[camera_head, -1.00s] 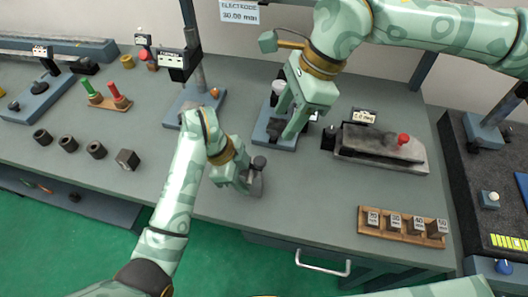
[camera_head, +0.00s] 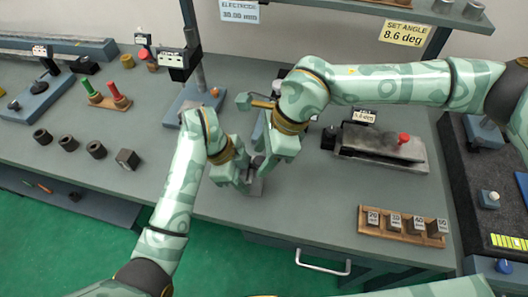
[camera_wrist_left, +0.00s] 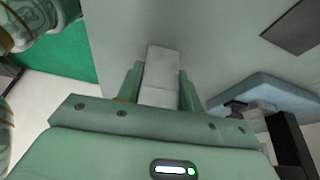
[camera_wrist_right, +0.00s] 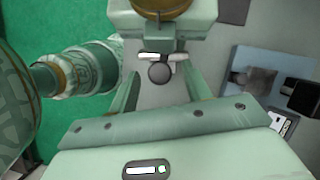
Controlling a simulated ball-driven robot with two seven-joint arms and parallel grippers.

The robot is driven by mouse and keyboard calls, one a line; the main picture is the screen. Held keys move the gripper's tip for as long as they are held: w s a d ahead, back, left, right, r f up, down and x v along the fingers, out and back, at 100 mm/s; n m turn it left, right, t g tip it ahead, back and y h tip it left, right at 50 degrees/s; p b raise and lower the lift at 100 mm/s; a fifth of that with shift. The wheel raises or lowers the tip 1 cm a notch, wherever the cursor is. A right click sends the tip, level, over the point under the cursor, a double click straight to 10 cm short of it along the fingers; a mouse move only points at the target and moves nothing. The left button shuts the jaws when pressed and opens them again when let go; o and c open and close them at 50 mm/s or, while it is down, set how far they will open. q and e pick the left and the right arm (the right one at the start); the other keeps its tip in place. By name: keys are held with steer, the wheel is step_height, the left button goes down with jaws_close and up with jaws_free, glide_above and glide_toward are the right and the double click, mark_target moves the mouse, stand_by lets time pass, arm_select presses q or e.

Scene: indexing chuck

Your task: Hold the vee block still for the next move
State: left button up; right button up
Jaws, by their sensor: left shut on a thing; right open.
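The vee block (camera_head: 256,188) is a small grey block on the bench top near the front edge. My left gripper (camera_head: 243,181) is shut on it from the left. In the left wrist view the grey block (camera_wrist_left: 162,70) sits between the two fingers. My right gripper (camera_head: 262,164) is open and points down over the vee block. In the right wrist view a dark round knob (camera_wrist_right: 159,73) stands between its open fingers, apparently on top of the block, with space on both sides. My right gripper partly hides the block in the head view.
Behind the right gripper stands a blue-based fixture, also in the right wrist view (camera_wrist_right: 262,88). A grey plate device with a red knob (camera_head: 404,138) is to the right. A wooden rack of labelled blocks (camera_head: 403,229) lies at front right. Several dark pieces (camera_head: 96,149) lie left.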

steer(key=c, duration=1)
steer(key=shift+w+n+g, duration=0.1)
steer(key=shift+n+g, duration=0.2)
steer(key=shift+n, duration=0.6)
steer(key=o, duration=1)
steer(key=v, duration=1.2)
steer(key=shift+a, duration=0.1)
arm_select(q)
steer(key=o, duration=1.2)
steer(key=shift+c, duration=0.2)
